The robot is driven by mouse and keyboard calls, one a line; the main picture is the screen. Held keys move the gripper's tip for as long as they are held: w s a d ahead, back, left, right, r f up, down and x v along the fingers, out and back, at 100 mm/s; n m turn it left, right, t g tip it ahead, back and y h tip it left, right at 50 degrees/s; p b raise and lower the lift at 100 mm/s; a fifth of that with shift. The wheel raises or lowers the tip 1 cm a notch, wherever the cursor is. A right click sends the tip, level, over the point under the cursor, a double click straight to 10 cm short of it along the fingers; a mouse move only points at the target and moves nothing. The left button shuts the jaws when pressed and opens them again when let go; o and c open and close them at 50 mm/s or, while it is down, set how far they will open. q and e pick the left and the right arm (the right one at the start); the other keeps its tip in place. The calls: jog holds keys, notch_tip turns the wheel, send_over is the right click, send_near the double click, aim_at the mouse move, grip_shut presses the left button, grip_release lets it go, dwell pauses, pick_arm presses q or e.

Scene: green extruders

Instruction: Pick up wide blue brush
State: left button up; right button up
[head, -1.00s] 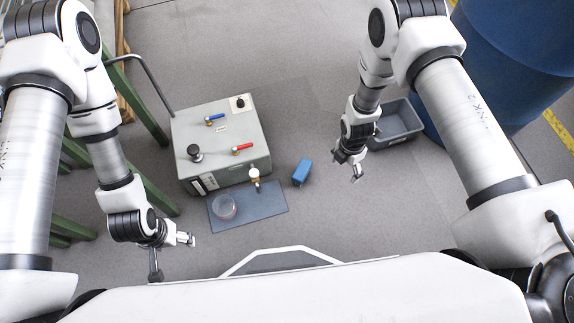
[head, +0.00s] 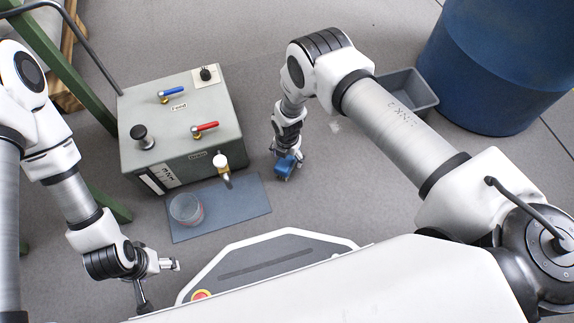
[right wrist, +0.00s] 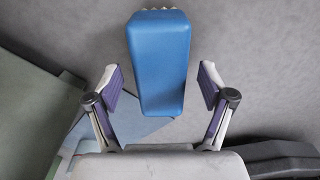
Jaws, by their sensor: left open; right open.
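The wide blue brush (head: 284,166) is on the floor to the right of the grey-green box in the head view, partly hidden by my right gripper. In the right wrist view the brush (right wrist: 158,62) is a blue block with tan bristle tips at its far end. My right gripper (head: 287,173) is open and directly over the brush. Its two fingers (right wrist: 163,100) stand on either side of the brush, with a visible gap on each side. My left gripper (head: 163,286) is open and empty at the lower left of the head view.
The box (head: 180,115) has a blue and a red lever and a tap. A dark mat (head: 250,196) before it holds a clear round dish (head: 186,208). A grey bin (head: 408,98) and a blue barrel (head: 490,70) stand at the right. Floor around the brush is clear.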

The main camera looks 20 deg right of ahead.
notch_tip(320, 180, down, 3)
jog(key=shift+r+b, duration=0.1)
jog(key=shift+b, duration=0.2)
jog(key=shift+r, duration=0.15)
jog(key=c, duration=1.5)
pick_arm(q)
jog(key=shift+f, duration=0.85)
pick_arm(e)
jog(key=shift+o, duration=0.2)
pick_arm(q)
jog(key=shift+r, duration=0.1)
pick_arm(e)
jog(key=shift+r, duration=0.1)
